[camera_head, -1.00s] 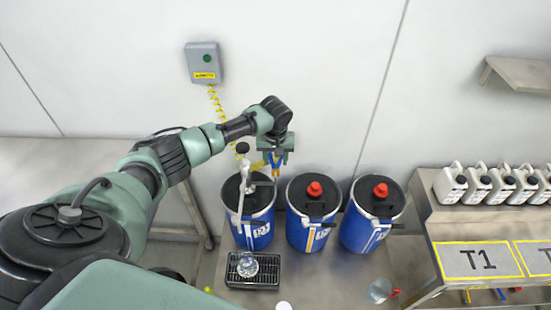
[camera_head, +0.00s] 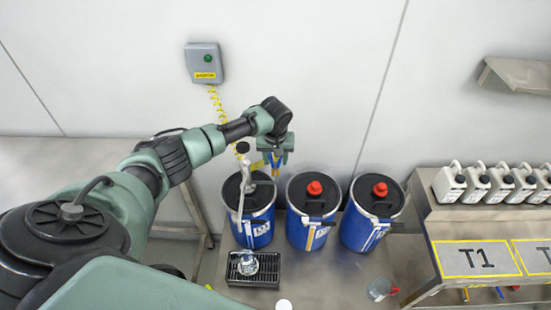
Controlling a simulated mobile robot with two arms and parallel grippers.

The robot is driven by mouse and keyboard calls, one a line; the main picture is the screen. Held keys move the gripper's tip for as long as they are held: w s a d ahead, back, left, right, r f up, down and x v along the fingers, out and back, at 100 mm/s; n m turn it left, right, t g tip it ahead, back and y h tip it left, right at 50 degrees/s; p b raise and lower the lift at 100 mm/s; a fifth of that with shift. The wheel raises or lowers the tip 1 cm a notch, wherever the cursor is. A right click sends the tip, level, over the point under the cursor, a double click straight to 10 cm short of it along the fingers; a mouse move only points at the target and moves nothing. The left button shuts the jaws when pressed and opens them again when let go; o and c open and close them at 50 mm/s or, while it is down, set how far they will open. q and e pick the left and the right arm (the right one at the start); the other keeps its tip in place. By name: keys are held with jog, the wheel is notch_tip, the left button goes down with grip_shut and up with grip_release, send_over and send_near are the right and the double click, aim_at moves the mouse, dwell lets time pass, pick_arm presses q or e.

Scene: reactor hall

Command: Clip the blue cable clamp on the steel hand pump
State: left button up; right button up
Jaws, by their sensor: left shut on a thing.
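The steel hand pump (camera_head: 241,195) stands upright in the lid of the left blue drum (camera_head: 258,232), with a black knob at its top and a spout reaching forward. My left gripper (camera_head: 276,165) points down just right of the pump, above the drum's back right rim. It is shut on the blue cable clamp (camera_head: 274,160), of which only a small part shows between the fingers. A yellow coiled cable (camera_head: 216,105) runs from the clamp up to the grey wall box (camera_head: 204,63). I cannot tell whether the clamp touches the pump. My right gripper is not in view.
Two more blue drums (camera_head: 313,236) with red caps stand to the right. A black drip tray (camera_head: 233,276) with a glass vessel (camera_head: 248,264) sits in front of the pump. A bench marked T1 (camera_head: 440,262) holds several white canisters (camera_head: 450,183) at the right.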

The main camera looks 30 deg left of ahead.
aim_at(276, 166)
pick_arm(q)
jog(key=shift+f, duration=0.15)
jog(key=shift+f+b, duration=0.7)
jog(key=shift+f, duration=0.75)
jog(key=shift+p, duration=0.6)
dwell(0.8)
jog(key=shift+f+b, duration=0.35)
jog(key=shift+f, duration=0.2)
dwell(0.5)
jog(key=o, duration=1.1)
jog(key=shift+c, duration=0.2)
